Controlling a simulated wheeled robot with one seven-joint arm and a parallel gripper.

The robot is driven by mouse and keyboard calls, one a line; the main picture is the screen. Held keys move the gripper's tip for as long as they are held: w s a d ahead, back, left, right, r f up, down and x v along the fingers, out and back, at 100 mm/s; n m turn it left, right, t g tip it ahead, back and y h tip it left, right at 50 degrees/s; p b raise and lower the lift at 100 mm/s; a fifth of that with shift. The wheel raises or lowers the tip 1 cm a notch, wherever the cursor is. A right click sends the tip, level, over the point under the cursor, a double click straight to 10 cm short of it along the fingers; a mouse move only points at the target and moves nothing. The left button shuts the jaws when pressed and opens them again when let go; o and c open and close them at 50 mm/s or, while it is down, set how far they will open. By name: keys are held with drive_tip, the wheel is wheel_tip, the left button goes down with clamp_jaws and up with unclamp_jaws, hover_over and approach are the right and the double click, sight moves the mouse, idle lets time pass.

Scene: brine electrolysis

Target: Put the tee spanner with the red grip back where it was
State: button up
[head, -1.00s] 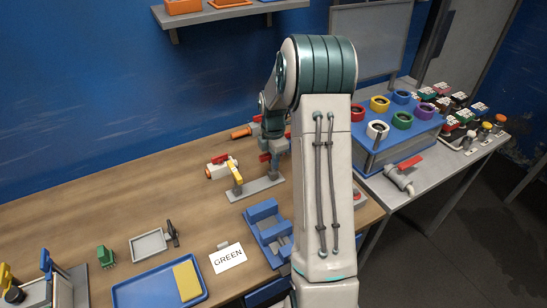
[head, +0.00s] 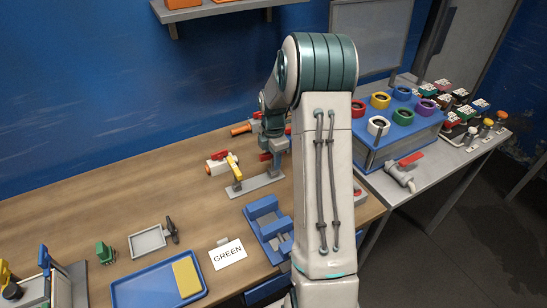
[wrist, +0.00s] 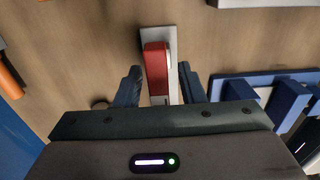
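The red grip (wrist: 157,68) of the tee spanner shows in the wrist view, lying between my two fingers above a narrow pale base plate (wrist: 173,88). My gripper (wrist: 159,84) is open around it, with a finger on each side and visible gaps. In the head view, a small red part (head: 265,157) shows beside my gripper (head: 277,152), largely hidden by my arm. A yellow-gripped tool (head: 235,168) stands on the left part of the grey base plate (head: 258,186). The spanner's lower part is hidden.
A red-and-white fitting (head: 217,163) and an orange-handled tool (head: 240,130) lie close by. A blue holder (head: 265,225) stands in front, near the GREEN card (head: 228,254) and blue tray (head: 150,290). A blue box with coloured rings (head: 400,135) is at right. The back left table is clear.

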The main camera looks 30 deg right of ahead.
drive_tip(key=shift+r+p, duration=0.45)
drive_tip(key=shift+r, duration=0.15)
wheel_tip(320, 180, up, 11)
drive_tip(key=shift+b, duration=0.8)
drive_tip(key=s+a+r+m+t, duration=0.2)
drive_tip(key=s+a+r+m, duration=0.5)
drive_tip(key=s+a+m, duration=0.55)
drive_tip(key=s+m, duration=0.2)
drive_tip(key=s, duration=0.3)
drive_tip(key=s+a+f+m+t, duration=0.1)
drive_tip(key=s+a+m, duration=0.2)
drive_tip(key=s, duration=0.5)
drive_tip(key=shift+s+a+f+m, duration=0.2)
drive_tip(key=shift+f+m, duration=0.1)
drive_tip(key=shift+m, duration=0.15)
